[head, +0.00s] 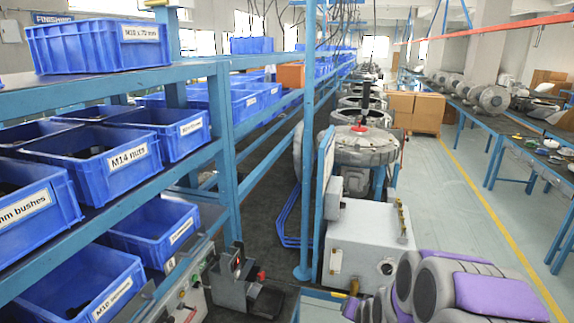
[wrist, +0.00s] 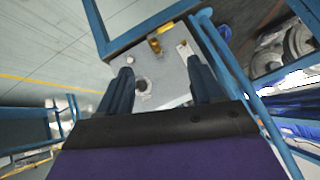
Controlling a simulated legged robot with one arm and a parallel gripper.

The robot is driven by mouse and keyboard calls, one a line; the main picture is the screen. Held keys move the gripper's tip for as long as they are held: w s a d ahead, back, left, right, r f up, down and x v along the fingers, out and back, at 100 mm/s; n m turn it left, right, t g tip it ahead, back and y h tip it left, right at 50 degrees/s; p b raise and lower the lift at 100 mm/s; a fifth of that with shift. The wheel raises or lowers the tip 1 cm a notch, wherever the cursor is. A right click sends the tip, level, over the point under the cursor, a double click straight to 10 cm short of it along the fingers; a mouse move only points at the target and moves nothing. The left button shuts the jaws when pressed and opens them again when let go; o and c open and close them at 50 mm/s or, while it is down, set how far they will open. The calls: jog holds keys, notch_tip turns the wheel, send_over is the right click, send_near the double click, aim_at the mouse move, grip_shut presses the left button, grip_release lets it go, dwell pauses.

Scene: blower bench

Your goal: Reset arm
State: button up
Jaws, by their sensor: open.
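My arm (head: 455,290), purple and grey, is folded low at the bottom right of the head view. In the wrist view my gripper (wrist: 160,78) has its two dark fingers spread apart with nothing between them. Beyond the fingers is a light grey metal box (wrist: 165,68) with a round port and yellow fittings, apart from the fingers. The box also stands in the head view (head: 365,245), left of my arm. The fingertips cannot be made out in the head view.
Blue shelving (head: 225,150) with labelled bins, including an M14 nuts bin (head: 110,165), fills the left. A round grey blower housing (head: 355,147) stands beyond the box. Cardboard boxes (head: 415,110) stand behind. A blue workbench (head: 530,150) lines the right; the floor aisle (head: 450,190) between is clear.

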jog(key=s+a+r+n+g, duration=0.1)
jog(key=s+r+n+g, duration=0.1)
jog(key=s, duration=1.1)
jog(key=s+a+r+n+g, duration=0.1)
jog(key=s+r+g, duration=0.3)
jog(key=s, duration=0.9)
jog(key=s+a+r+n+g, duration=0.2)
jog(key=s+r, duration=0.5)
jog(key=s, duration=0.5)
jog(key=shift+s+a+n+g, duration=0.35)
jog(key=shift+a+g, duration=0.2)
jog(key=shift+g, duration=0.55)
